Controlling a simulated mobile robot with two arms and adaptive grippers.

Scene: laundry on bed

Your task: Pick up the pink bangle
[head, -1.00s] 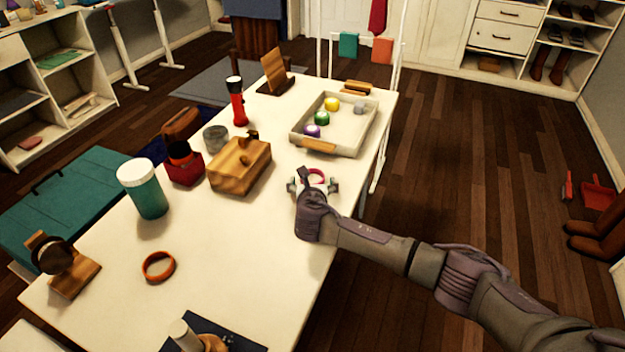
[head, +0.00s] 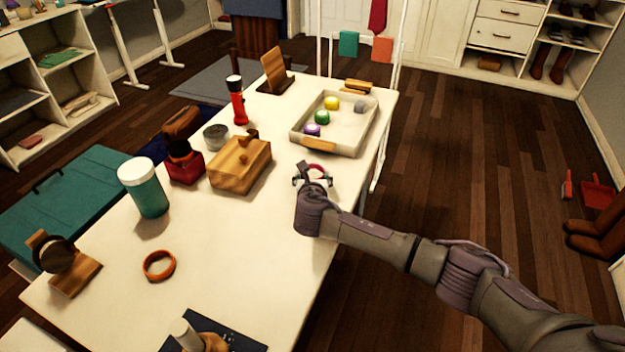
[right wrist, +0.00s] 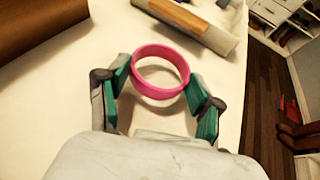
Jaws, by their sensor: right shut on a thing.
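The pink bangle (head: 318,171) is a round ring near the right edge of the white table, in front of the tray. In the right wrist view the bangle (right wrist: 160,93) sits between the two green-padded fingers of my right gripper (right wrist: 160,88), which touch it from both sides. In the head view my right gripper (head: 314,181) is shut on the bangle, at or just above the table top; the height is hard to tell. The gripper hides the near part of the bangle there. My left gripper is not in view.
A white tray (head: 298,141) with coloured round items stands just beyond the gripper. A wooden box (head: 240,165) is to its left. An orange-brown bangle (head: 159,266) lies nearer the front left. A teal-and-white jar (head: 145,190) and a red flashlight (head: 238,107) stand on the table (head: 230,260).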

